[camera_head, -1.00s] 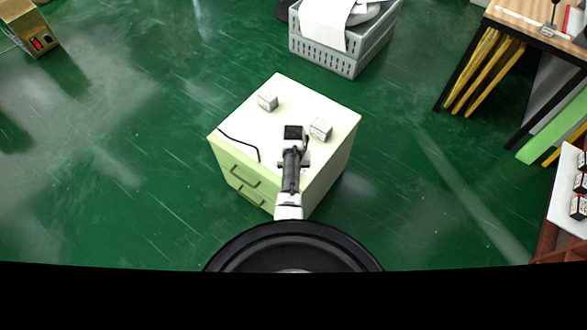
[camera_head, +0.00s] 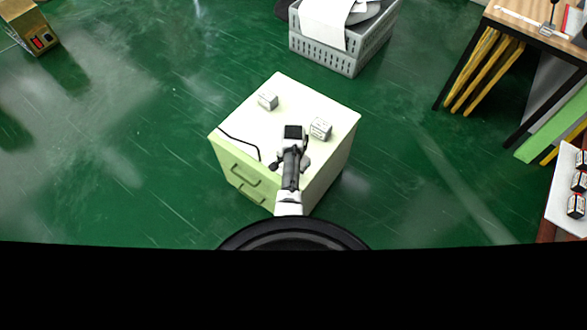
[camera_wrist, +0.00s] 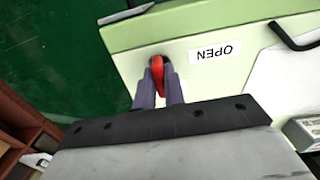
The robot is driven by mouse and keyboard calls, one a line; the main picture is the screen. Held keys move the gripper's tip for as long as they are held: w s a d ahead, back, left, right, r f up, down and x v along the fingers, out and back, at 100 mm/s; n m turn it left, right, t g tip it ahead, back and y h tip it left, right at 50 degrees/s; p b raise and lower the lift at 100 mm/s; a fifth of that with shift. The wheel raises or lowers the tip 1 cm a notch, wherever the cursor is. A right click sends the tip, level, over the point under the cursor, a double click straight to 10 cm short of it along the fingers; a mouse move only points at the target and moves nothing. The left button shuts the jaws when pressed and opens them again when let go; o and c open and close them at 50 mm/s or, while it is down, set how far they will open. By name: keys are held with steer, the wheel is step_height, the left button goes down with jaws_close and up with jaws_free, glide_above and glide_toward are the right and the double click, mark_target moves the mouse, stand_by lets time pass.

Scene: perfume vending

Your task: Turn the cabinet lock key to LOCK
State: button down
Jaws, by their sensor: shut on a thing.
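The pale green cabinet (camera_head: 325,95) stands in the middle of the head view, my arm reaching over its top. In the wrist view its face (camera_wrist: 190,30) carries a white label (camera_wrist: 215,51) reading OPEN, upside down in the picture. A red key (camera_wrist: 157,73) sits at the lock left of that label. My gripper (camera_wrist: 159,82) has its two dark fingers around the red key, closed on it. The lock itself is mostly hidden behind the key and fingers. No LOCK label shows. In the head view, the key and fingertips are hidden.
Two small boxes (camera_head: 268,100) (camera_head: 320,129) and a black cable (camera_head: 240,143) lie on the cabinet top. A grey crate (camera_head: 325,50) stands behind, and a wooden table (camera_head: 540,30) stands at the right. Green floor around the cabinet is mostly open.

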stand_by(0.4)
steer(key=c, duration=1.5)
jaws_free()
step_height(320, 180, up, 14)
steer(key=shift+f+b, duration=0.1)
steer(key=shift+b, duration=0.35)
